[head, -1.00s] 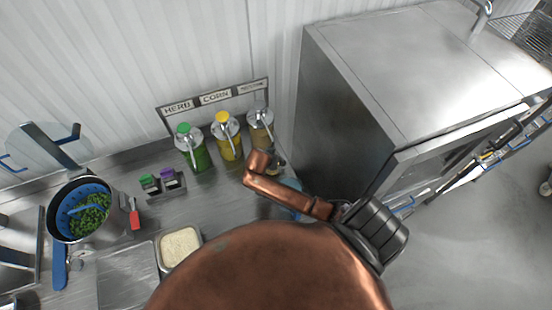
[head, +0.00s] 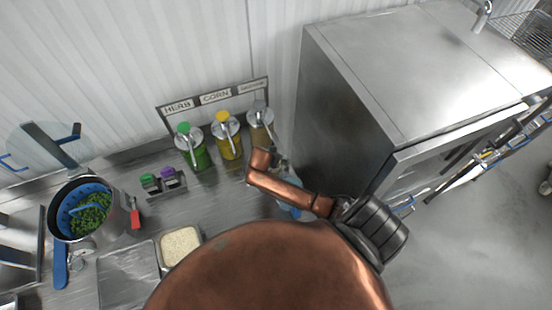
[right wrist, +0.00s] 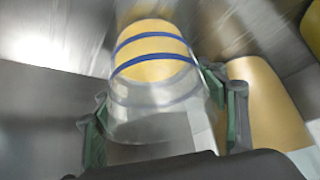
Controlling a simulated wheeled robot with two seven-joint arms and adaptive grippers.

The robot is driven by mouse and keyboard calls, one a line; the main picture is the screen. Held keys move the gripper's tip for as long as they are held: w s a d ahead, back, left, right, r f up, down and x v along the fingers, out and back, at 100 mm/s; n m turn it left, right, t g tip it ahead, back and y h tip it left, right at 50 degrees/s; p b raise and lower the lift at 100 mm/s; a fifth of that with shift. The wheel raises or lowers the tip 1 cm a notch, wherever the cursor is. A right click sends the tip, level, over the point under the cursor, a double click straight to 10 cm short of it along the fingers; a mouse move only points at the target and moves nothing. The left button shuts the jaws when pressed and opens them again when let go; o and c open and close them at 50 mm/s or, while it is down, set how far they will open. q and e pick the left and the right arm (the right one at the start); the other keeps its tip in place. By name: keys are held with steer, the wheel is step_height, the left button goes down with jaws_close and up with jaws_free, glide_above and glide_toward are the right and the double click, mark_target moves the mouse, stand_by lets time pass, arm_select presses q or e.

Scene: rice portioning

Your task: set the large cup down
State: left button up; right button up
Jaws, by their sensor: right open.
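The large cup (right wrist: 150,95) is clear with blue bands and shows yellow in its upper part in the right wrist view. I cannot tell whether the yellow is inside it or seen through it. My right gripper (right wrist: 165,122) is open, with one dark green-padded finger on each side of the cup. Whether either finger touches it is unclear. In the head view a bluish clear part of what looks like the cup (head: 291,206) shows beside my copper arm, which hides the rest. My left gripper is in neither current view.
A tan cylinder (right wrist: 262,100) stands close beside the right finger. Green (head: 194,152), yellow (head: 230,145) and tan (head: 261,130) pump bottles line the wall. A rice tray (head: 181,247) and a pot with a blue strainer (head: 68,205) stand left. A steel cabinet (head: 345,120) bounds the right.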

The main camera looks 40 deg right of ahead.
steer(key=v, duration=1.2)
steer(key=shift+r+b, duration=0.15)
steer(key=shift+b, duration=0.25)
